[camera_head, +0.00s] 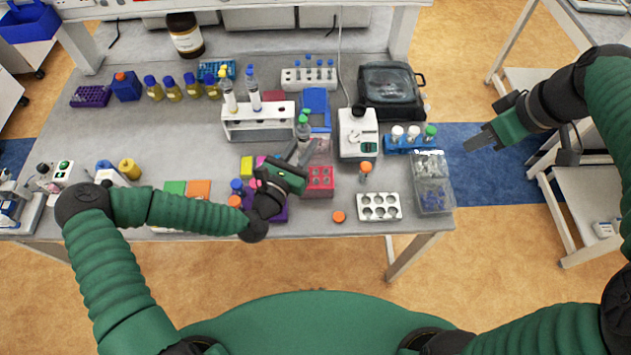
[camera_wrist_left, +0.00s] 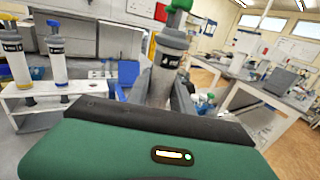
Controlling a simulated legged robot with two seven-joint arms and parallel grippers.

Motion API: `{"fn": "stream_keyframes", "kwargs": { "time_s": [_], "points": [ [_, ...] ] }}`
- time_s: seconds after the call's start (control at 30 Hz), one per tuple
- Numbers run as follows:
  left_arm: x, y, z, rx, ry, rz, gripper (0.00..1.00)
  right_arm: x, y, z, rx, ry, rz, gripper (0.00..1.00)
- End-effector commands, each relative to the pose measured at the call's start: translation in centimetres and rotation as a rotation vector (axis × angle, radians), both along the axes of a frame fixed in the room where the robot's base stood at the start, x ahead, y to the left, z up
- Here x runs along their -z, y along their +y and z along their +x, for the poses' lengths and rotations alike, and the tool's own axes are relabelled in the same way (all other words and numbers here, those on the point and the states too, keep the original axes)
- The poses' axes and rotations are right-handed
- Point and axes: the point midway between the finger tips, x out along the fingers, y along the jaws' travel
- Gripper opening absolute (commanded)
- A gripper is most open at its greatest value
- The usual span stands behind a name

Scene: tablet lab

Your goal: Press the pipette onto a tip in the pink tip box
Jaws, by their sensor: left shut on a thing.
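My left gripper (camera_head: 297,154) is shut on a grey pipette with a green top (camera_head: 303,128), above the middle of the table. In the left wrist view the pipette (camera_wrist_left: 167,62) stands roughly upright between the fingers; its lower end is hidden. A pale pinkish box (camera_head: 321,144), partly hidden, lies just right of the pipette; a crimson block with holes (camera_head: 320,179) is nearer me. I cannot tell for sure which is the pink tip box, nor whether the pipette touches a tip. My right gripper (camera_head: 480,140) is beyond the table's right edge; its opening is unclear.
A white rack (camera_head: 259,130) with two more pipettes stands behind and left of the gripper. A white device (camera_head: 357,136) stands to the right. A white rack with round holes (camera_head: 379,206) and a clear box (camera_head: 430,170) are at front right. The table's left middle is fairly clear.

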Motion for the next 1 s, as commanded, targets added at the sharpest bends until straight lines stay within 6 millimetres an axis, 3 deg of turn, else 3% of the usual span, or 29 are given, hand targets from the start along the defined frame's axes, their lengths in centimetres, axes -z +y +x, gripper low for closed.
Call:
{"fn": "stream_keyframes", "kwargs": {
  "time_s": [1.0],
  "points": [
    [0.75,0.18,-0.41,0.001,0.000,0.000,0.00,0.84,-0.01,0.01,0.000,0.000,0.000,0.00]
  ]
}}
